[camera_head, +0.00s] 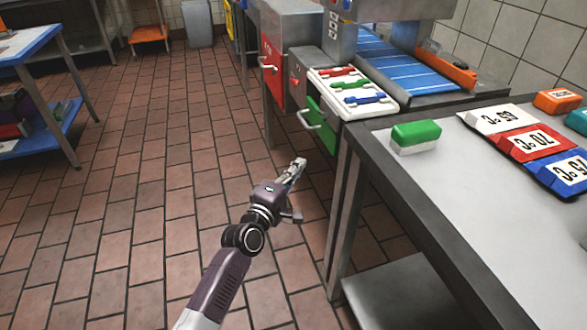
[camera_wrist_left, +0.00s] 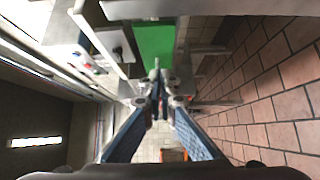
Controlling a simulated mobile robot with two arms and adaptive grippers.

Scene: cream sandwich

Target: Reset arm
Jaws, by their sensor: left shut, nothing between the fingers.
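My left gripper (camera_head: 296,168) is held out over the tiled floor, to the left of the metal table, with its arm coming up from the bottom of the head view. Its fingers are together and hold nothing. In the left wrist view the gripper (camera_wrist_left: 157,75) shows with its fingertips meeting, in front of a green panel (camera_wrist_left: 155,42). In the head view a green drawer (camera_head: 322,124) with a metal handle lies just beyond the fingertips; I see no contact. My right gripper does not show in either view.
The metal table (camera_head: 450,220) on the right bears a green and white block (camera_head: 415,136) and 65, 70 and 75 °C signs (camera_head: 540,140). A red drawer (camera_head: 272,72) and a panel with coloured handles (camera_head: 353,88) stand behind. The floor (camera_head: 150,170) at left is clear.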

